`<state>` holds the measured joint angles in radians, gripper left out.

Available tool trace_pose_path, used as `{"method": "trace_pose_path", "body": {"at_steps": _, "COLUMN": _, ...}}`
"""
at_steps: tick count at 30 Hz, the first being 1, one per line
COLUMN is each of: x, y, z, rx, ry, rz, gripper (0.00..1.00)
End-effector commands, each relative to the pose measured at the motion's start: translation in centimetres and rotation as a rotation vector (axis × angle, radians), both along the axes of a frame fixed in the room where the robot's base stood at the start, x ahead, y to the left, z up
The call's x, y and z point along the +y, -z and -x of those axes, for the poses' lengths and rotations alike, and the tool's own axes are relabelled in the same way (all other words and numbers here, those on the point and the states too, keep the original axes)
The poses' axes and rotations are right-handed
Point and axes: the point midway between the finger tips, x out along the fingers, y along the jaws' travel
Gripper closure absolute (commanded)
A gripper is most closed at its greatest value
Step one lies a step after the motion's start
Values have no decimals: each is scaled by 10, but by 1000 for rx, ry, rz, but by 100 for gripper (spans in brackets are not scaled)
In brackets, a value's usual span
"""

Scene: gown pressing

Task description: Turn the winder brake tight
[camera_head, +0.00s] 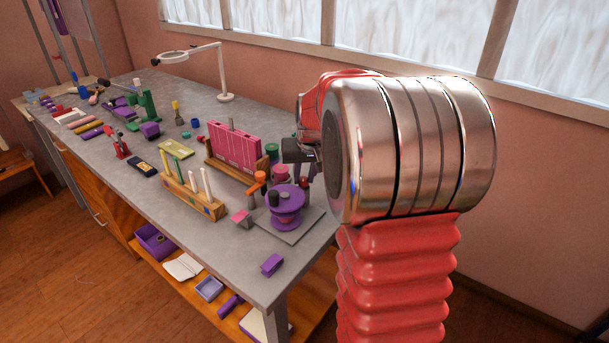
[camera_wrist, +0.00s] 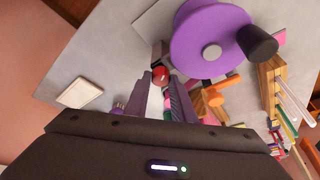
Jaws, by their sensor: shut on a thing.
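The winder (camera_head: 285,208) has a purple spool on a grey base plate near the front right of the workbench. Its purple disc with a pale hub also fills the top of the wrist view (camera_wrist: 205,42). A small red knob, which looks like the winder brake (camera_wrist: 161,72), sits beside the spool; it also shows in the head view (camera_head: 304,182). My gripper (camera_wrist: 160,82) is shut on this red knob, with a fingertip on each side of it. In the head view my arm hides part of the gripper, and the knob's exact turn cannot be told.
An orange crank (camera_head: 258,184) stands left of the spool, and a black handle (camera_wrist: 257,43) sits on the disc. A wooden rack (camera_head: 192,195) with white rods and a pink block (camera_head: 235,147) stand close by. A purple block (camera_head: 271,265) lies near the front edge.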

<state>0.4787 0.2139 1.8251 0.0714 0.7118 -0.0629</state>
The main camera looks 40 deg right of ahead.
Motion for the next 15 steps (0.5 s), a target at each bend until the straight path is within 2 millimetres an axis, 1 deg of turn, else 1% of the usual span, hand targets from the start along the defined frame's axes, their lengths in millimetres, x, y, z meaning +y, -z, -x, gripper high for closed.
{"method": "trace_pose_path", "body": {"at_steps": 8, "x": 3, "y": -1, "z": -1, "rx": -2, "ry": 114, "rz": 0, "gripper": 100}}
{"method": "trace_pose_path", "body": {"at_steps": 15, "x": 4, "y": -1, "z": -2, "rx": -2, "ry": 259, "rz": 0, "gripper": 100}}
